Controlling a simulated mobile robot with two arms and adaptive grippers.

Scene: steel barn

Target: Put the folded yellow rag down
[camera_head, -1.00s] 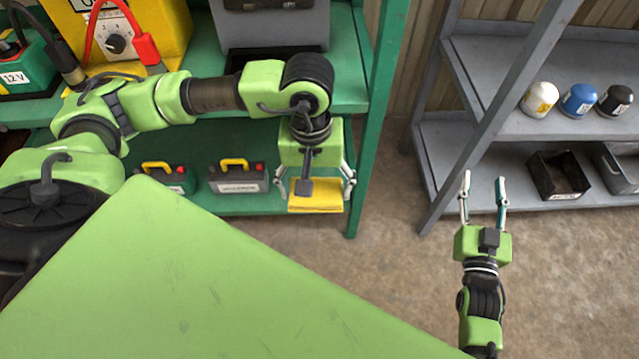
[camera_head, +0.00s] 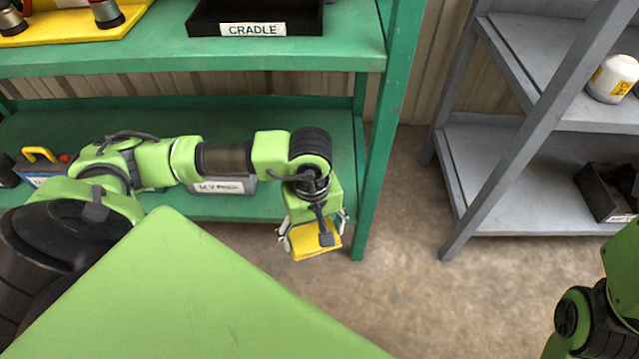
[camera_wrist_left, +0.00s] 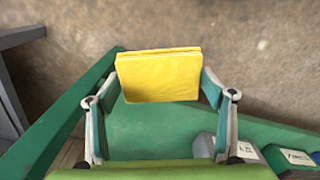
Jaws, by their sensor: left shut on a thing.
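The folded yellow rag (camera_head: 316,246) is held in my left gripper (camera_head: 313,236), in front of the lower green shelf near its right post. In the left wrist view the rag (camera_wrist_left: 158,76) is a flat yellow square pinched between the two fingers of my left gripper (camera_wrist_left: 158,85). It appears clear of the shelf, with floor seen beyond it. Part of my right arm shows at the right edge of the head view, but its fingers are out of the picture.
The lower green shelf (camera_head: 300,130) has bare room behind my left arm. A labelled grey case (camera_head: 222,186) is partly hidden by that arm. A black cradle tray (camera_head: 205,18) sits on the shelf above. A grey rack (camera_head: 480,180) stands at right, with floor between.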

